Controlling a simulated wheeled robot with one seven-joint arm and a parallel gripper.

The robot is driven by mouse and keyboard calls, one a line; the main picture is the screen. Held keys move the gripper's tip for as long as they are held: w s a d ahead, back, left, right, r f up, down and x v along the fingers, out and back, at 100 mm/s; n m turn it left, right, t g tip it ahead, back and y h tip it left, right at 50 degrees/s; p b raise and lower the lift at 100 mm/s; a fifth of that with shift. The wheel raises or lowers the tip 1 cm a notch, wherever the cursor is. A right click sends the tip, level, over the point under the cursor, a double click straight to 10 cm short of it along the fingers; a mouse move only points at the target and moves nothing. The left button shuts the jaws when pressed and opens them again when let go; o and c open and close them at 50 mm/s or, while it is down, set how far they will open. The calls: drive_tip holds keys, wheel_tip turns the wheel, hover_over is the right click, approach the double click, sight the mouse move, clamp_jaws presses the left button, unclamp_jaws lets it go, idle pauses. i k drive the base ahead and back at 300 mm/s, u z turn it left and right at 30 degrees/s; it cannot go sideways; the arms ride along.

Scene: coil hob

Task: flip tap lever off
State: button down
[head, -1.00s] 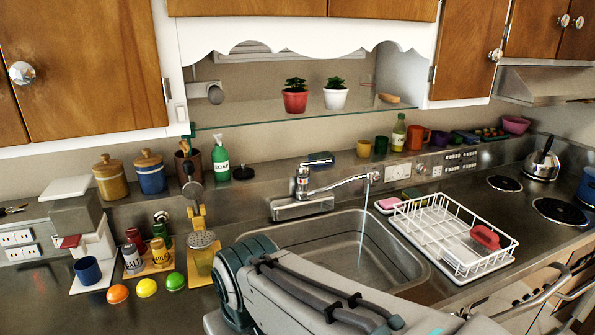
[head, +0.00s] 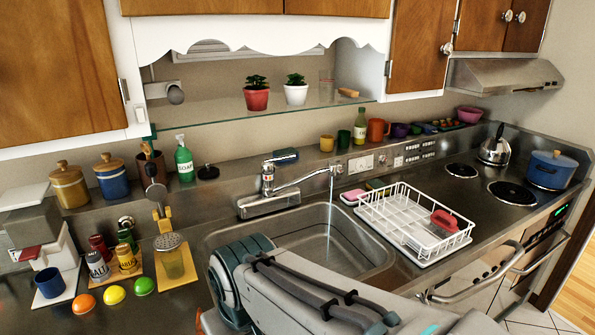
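The chrome tap (head: 268,195) stands on the ledge behind the sink, with its lever (head: 267,172) on top of the body. Its spout reaches to the right, and a thin stream of water (head: 330,190) falls from the spout's end. The steel sink basin (head: 340,228) lies below it. My arm covers the front of the basin. My gripper is not in view, so its state is hidden.
A white dish rack (head: 408,222) with a red item stands right of the sink. A green soap bottle (head: 185,160) and a black stopper (head: 208,171) stand left of the tap. A glass shelf (head: 250,114) with plants hangs above.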

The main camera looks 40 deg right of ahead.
sight(292, 155)
drive_tip(key=z, duration=0.9)
drive_tip(key=k, duration=1.2)
drive_tip(key=z, duration=1.25)
drive_tip(key=i, duration=1)
drive_tip(key=u, duration=0.45)
drive_tip(key=i, duration=0.75)
drive_tip(key=u, duration=1.15)
drive_tip(key=i, duration=0.3)
drive_tip(key=u, duration=0.25)
